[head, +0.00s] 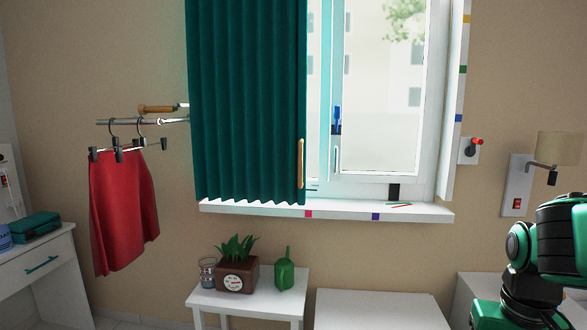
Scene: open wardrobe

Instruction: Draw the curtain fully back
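The dark green pleated curtain (245,100) hangs over the left part of the window (385,90). Its top is cut off by the frame's upper edge, and its hem hangs just at the sill. A pale wooden handle (300,163) is fixed upright on the curtain's right edge, with nothing holding it. The window to the right of that edge is uncovered. Green and black links of my arm show at the lower right, well apart from the curtain. My gripper is not in view.
The white sill (420,213) runs below the window. A red skirt (122,210) hangs from a wall rail (108,122) left of the curtain. A wall lamp (556,148) is at right.

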